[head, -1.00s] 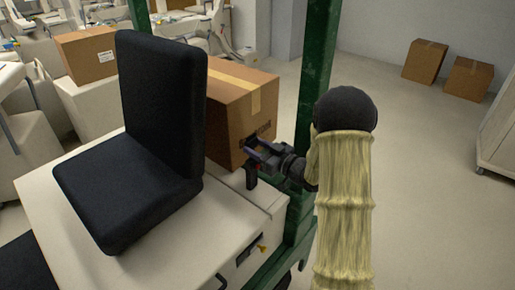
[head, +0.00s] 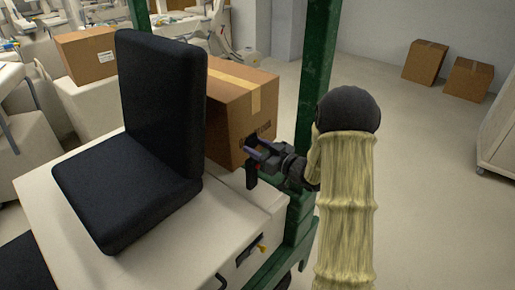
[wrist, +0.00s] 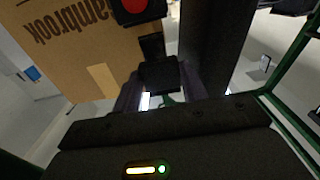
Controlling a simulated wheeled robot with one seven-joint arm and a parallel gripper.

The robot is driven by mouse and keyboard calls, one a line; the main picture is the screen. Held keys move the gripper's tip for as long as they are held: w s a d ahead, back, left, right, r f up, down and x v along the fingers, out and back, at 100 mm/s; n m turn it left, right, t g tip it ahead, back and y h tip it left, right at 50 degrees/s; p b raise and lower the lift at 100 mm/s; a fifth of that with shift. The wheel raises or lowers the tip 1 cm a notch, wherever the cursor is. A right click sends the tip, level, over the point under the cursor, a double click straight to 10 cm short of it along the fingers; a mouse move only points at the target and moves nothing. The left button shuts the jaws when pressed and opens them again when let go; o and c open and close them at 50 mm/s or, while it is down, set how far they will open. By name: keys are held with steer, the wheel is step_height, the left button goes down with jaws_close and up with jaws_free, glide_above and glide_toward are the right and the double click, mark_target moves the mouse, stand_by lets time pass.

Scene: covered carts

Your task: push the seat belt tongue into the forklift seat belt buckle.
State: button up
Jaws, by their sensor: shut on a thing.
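The buckle (head: 252,177) is a dark upright block with a red button, beside the right side of the black forklift seat (head: 150,150). In the wrist view the buckle (wrist: 153,15) shows at the top edge, partly cut off. My gripper (head: 256,152) is at the buckle's upper end. In the wrist view its fingers are shut on the black tongue (wrist: 160,76). The tongue's narrow dark part (wrist: 152,46) points toward the buckle and lies close to it. I cannot tell whether it touches or enters the buckle.
A large cardboard box (head: 232,105) stands just behind my gripper. A green post (head: 316,75) rises right of the box, close to my arm. The pale forklift body (head: 180,235) lies below. Open floor (head: 430,170) is at the right.

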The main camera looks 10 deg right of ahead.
mark_target(257, 164)
steer(key=shift+f+b, duration=1.8)
steer(key=shift+f, duration=0.25)
steer(key=shift+r, duration=0.1)
stand_by(0.4)
steer(key=shift+w+r+p, duration=0.15)
steer(key=shift+r+p, duration=0.35)
steer(key=shift+r, duration=0.15)
steer(key=shift+w+r, duration=0.1)
steer(key=shift+r, duration=0.3)
steer(key=shift+c, duration=0.8)
steer(key=shift+s+r+p, duration=0.2)
steer(key=shift+r+p, duration=0.15)
steer(key=shift+r, duration=0.1)
steer(key=shift+c, duration=0.6)
steer(key=shift+w, duration=0.2)
steer(key=shift+s+d+r, duration=0.15)
steer(key=shift+d+r, duration=0.05)
steer(key=shift+s+a+f, duration=0.1)
steer(key=shift+a, duration=0.25)
steer(key=shift+d, duration=0.3)
